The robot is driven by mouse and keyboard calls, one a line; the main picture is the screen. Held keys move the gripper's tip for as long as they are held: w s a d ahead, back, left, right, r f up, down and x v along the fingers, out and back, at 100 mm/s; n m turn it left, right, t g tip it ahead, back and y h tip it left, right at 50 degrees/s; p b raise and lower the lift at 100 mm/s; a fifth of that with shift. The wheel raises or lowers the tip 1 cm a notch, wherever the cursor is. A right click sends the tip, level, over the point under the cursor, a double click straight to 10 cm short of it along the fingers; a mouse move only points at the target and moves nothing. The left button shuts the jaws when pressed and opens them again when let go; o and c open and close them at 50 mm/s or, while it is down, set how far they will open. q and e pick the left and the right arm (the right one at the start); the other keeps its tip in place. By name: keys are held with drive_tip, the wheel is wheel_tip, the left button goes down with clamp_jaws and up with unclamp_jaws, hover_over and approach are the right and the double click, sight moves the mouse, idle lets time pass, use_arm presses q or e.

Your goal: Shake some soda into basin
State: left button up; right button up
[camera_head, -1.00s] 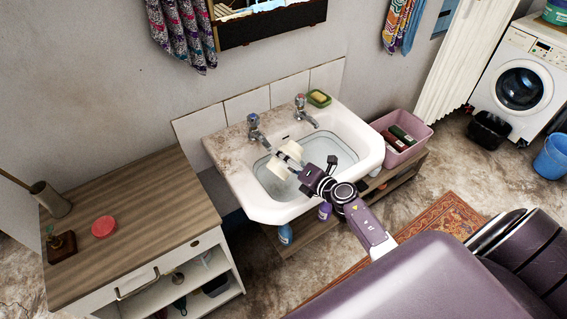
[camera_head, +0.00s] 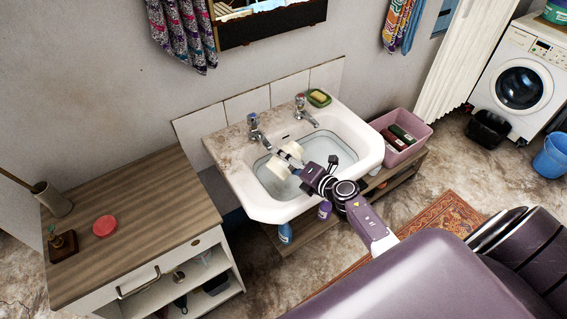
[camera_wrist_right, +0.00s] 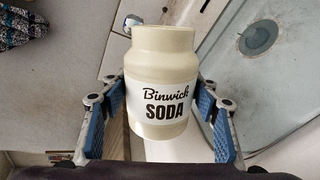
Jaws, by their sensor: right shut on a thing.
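The soda jar (camera_wrist_right: 163,70) is cream with a white label reading "Binwick SODA". In the head view the same jar (camera_head: 278,168) is over the left part of the white basin (camera_head: 365,148), tilted. My right gripper (camera_head: 292,158) reaches in from the lower right and is shut on the jar. In the right wrist view its blue-padded fingers (camera_wrist_right: 158,112) stand on both sides of the jar. I cannot tell whether the jar has a lid, and I see no powder falling. Clear water covers the basin's bottom. My left gripper is not in view.
Two taps (camera_head: 255,128) stand at the basin's back edge, close to the jar. A green soap dish (camera_head: 319,98) sits on the back right corner. A wooden-topped cabinet (camera_head: 140,225) stands to the left and a pink tub (camera_head: 412,150) to the right.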

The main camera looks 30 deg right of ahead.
drive_tip(key=shift+r, duration=0.1)
drive_tip(key=shift+m, duration=0.4)
drive_tip(key=shift+w+f+y+p, duration=0.1)
drive_tip(key=shift+f+y+p, duration=0.1)
drive_tip(key=shift+y+p, duration=0.1)
idle(0.4)
drive_tip(key=shift+d+f+m, duration=0.1)
drive_tip(key=shift+f+m, duration=0.05)
drive_tip(key=shift+m, duration=0.35)
drive_tip(key=shift+g+y, duration=0.3)
drive_tip(key=shift+d+f+m, duration=0.1)
drive_tip(key=shift+f+m, duration=0.1)
drive_tip(key=shift+m, duration=0.2)
idle(1.8)
